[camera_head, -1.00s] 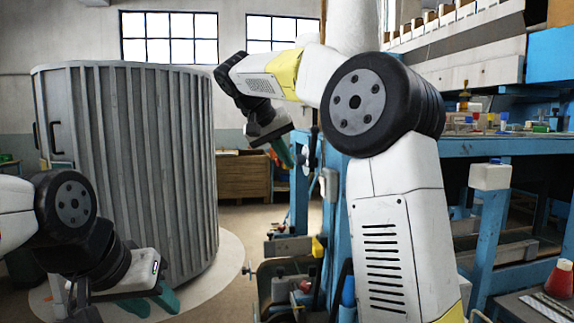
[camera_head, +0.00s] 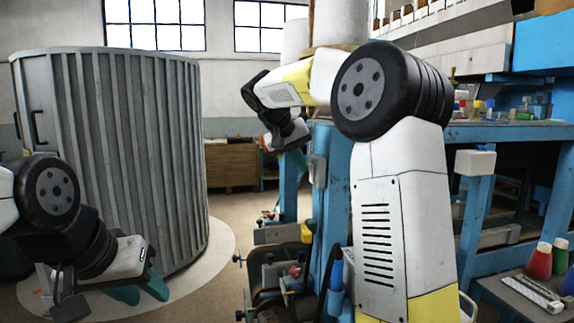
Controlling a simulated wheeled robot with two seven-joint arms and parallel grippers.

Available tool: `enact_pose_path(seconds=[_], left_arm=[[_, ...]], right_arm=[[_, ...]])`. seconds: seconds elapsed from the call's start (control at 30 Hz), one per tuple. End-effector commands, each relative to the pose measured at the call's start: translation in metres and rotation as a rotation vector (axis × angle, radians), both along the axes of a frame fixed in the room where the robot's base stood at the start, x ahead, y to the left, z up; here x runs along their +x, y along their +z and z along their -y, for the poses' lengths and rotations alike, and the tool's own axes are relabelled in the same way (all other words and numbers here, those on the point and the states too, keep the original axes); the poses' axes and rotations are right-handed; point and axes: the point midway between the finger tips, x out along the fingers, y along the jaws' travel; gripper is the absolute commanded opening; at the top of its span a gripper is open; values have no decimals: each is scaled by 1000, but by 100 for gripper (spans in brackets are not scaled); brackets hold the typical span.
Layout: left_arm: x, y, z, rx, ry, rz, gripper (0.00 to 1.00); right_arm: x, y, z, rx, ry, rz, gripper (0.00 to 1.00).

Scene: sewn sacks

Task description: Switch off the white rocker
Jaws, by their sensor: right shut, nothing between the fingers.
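A small pale box (camera_head: 318,170) is fixed to the blue post left of my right arm. A larger white box (camera_head: 475,162) sits on a blue leg of the bench, right of my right arm. I cannot make out a rocker on either. My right gripper (camera_head: 303,152), with teal fingers, is shut and empty; in the picture it is just above and left of the pale box. I cannot tell whether it touches the box. My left gripper (camera_head: 139,291) is low at the left, in front of the grey ribbed cylinder (camera_head: 130,150), with its teal fingertips partly hidden.
A blue workbench (camera_head: 510,130) with bottles and small parts fills the right side. A red bottle (camera_head: 540,260) stands on a low shelf at the lower right. Machine parts (camera_head: 275,270) crowd the floor by the post. A wooden cabinet (camera_head: 231,165) stands behind. Floor is clear between cylinder and machine.

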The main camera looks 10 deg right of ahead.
Motion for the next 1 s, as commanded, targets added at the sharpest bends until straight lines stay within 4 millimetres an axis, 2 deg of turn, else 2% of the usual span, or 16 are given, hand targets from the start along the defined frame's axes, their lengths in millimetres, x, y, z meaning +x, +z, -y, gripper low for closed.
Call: enact_pose_path(seconds=[0.13, 0.2, 0.47, 1.0], left_arm=[[0, 0, 0, 0, 0, 0, 36], [0, 0, 0, 0, 0, 0, 36], [0, 0, 0, 0, 0, 0, 36], [0, 0, 0, 0, 0, 0, 36]], right_arm=[[0, 1, 2, 0, -1, 0, 0], [0, 3, 10, 4, -4, 2, 0], [0, 3, 8, 1, -3, 1, 0], [0, 19, 9, 1, -3, 1, 0]])
